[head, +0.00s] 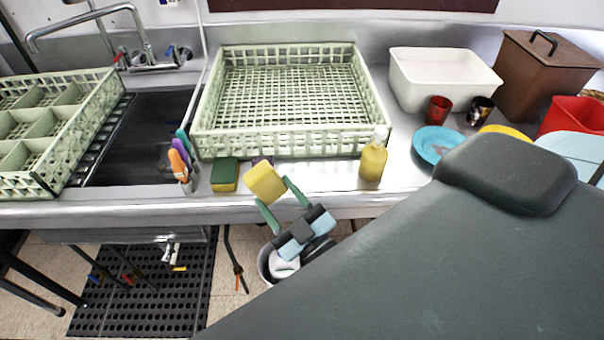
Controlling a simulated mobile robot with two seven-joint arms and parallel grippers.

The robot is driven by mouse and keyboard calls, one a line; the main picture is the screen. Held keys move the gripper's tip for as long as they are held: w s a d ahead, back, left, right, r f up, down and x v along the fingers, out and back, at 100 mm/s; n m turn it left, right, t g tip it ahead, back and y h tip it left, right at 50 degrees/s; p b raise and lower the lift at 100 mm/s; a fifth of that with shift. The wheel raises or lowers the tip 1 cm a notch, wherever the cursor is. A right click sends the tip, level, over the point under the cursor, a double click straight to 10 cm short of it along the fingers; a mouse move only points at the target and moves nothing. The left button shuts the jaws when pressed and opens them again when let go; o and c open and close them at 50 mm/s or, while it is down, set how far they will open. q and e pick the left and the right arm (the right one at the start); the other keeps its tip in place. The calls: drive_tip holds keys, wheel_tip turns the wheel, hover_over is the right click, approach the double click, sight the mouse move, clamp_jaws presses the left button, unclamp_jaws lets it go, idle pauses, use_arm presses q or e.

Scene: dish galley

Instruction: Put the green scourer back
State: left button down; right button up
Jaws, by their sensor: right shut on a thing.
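My right gripper (281,203) reaches over the counter's front edge, its green fingers closed on a yellow sponge-like block (264,182). The block is tilted and seems to be held above the counter edge; only yellow faces show, so I cannot tell whether it has a green side. A second sponge (225,175), green on top and yellow below, sits on the counter left of the held block, in front of the rack. A small purple thing (262,160) is mostly hidden behind the held block. My left gripper is not in view.
A pale green dish rack (290,143) stands behind. A holder with brushes (180,165) stands left, by the sink (140,140). A yellow bottle (373,161) stands right, then a blue plate (436,143), cups and a white tub (440,82).

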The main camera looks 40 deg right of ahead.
drive_tip(key=w+a+f+g+p, duration=0.1)
drive_tip(key=w+a+f+g, duration=0.15)
drive_tip(key=a+g, duration=0.5)
drive_tip(key=w+a+f+g, duration=0.1)
drive_tip(key=w+a+g, duration=0.25)
drive_tip(key=a, duration=0.75)
drive_tip(key=d+m+g+h, duration=0.1)
drive_tip(key=d+m, duration=0.3)
drive_tip(key=d, duration=0.5)
drive_tip(key=w+d+m+g+h, duration=0.1)
drive_tip(key=d+m+g, duration=0.2)
drive_tip(key=d, duration=0.7)
drive_tip(key=w+d+m+g+h+p, duration=0.1)
drive_tip(key=d+m, duration=0.4)
drive_tip(key=d, duration=0.5)
drive_tip(key=shift+w+r+g+h, duration=0.3)
drive_tip(key=shift+g+h, duration=0.2)
drive_tip(key=shift+g, duration=0.4)
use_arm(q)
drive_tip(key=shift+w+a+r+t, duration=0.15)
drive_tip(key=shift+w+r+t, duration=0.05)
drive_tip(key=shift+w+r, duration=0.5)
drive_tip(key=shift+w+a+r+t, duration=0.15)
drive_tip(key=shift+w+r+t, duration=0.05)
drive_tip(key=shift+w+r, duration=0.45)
use_arm(e)
drive_tip(key=shift+f, duration=1.8)
drive_tip(key=shift+s, duration=0.1)
